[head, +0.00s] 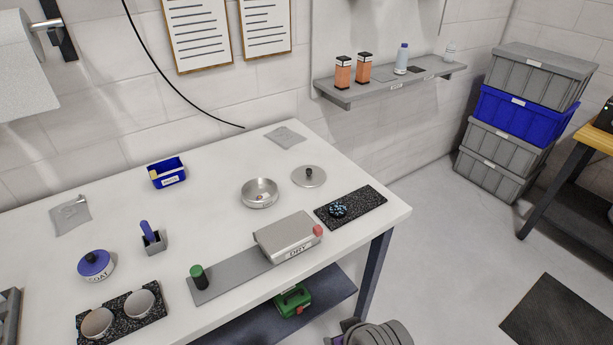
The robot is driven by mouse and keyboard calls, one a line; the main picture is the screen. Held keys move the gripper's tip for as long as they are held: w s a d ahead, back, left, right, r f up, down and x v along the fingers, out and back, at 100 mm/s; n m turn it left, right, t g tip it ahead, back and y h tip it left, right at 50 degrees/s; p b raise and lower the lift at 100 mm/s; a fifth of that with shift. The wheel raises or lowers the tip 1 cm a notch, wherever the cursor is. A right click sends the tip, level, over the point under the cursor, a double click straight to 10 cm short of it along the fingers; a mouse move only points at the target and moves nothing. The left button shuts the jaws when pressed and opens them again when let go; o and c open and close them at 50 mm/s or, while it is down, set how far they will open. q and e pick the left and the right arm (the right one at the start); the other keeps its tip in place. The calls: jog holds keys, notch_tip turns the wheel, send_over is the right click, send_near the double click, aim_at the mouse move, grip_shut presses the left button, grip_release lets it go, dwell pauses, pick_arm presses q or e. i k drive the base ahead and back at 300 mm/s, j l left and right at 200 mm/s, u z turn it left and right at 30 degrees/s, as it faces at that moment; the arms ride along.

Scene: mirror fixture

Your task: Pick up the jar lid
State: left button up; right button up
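A white jar (97,271) labelled COAT stands at the left of the white table, with a blue lid (93,261) with a dark knob sitting on its top. A second lid, a flat grey metal disc (313,179) with a dark knob, lies on the table at the back right. It is beside an open round metal pan (260,194) and apart from it. Neither of my grippers shows in the head view.
On the white table (215,225) are a blue bin (167,173), a blue-handled tool in a grey holder (153,241), two pale cups (97,323) on a speckled mat, a DRY box (287,238) on a grey strip, a green-topped cylinder (198,277) and a dark mat (362,205).

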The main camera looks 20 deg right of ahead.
aim_at(305, 175)
jog(key=u, duration=0.55)
jog(key=l+u, duration=0.8)
jog(key=l, duration=0.25)
jog(key=k+l, duration=0.1)
jog(key=l, duration=0.25)
jog(key=l+u, duration=0.1)
jog(key=l, duration=0.3)
jog(key=k+l, duration=0.15)
jog(key=l, duration=0.2)
jog(key=k+l+u, duration=0.1)
jog(key=l, duration=0.25)
